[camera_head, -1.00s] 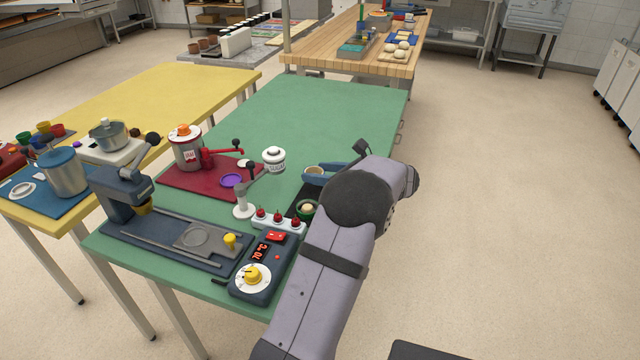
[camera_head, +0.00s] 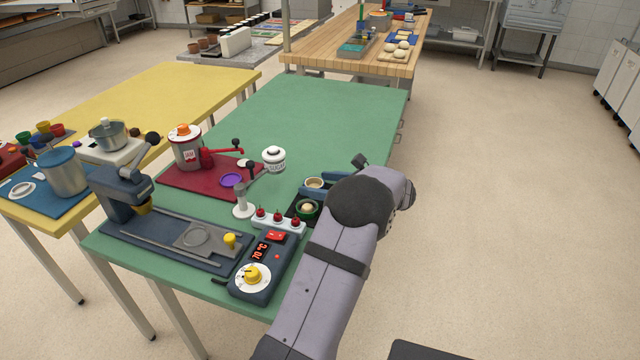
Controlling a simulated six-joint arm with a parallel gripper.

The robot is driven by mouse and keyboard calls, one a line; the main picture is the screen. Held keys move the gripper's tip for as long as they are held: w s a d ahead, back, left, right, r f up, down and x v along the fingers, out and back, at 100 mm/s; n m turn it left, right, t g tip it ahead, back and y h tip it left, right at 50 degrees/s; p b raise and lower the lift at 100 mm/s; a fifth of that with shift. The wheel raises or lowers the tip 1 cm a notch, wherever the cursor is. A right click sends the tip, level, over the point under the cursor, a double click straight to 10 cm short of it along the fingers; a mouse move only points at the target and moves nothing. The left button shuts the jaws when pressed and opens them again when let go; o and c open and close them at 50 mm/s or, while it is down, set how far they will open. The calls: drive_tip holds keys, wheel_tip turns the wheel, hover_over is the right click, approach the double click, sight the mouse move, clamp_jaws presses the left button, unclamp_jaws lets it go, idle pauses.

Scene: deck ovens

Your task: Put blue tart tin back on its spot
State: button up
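A small round tin (camera_head: 314,183) with a pale inside sits at the table's right side, just left of my arm. Blue shows around and beside it, and I cannot tell how much of this blue is the tart tin. My gripper is mostly hidden behind my arm's dark joint. A dark part of my wrist shows above it. The fingertips are not clear, and neither is whether they touch the tin.
A white rack with several red-topped pieces (camera_head: 277,219) and a blue control box (camera_head: 262,275) lie left of my arm. A white sugar jar (camera_head: 274,160) and a red mat (camera_head: 190,183) with a jam pot stand farther left. The green table (camera_head: 320,115) is clear at the back.

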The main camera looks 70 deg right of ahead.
drive_tip(key=shift+r, duration=0.15)
drive_tip(key=v, duration=1.2)
drive_tip(key=shift+b, duration=0.3)
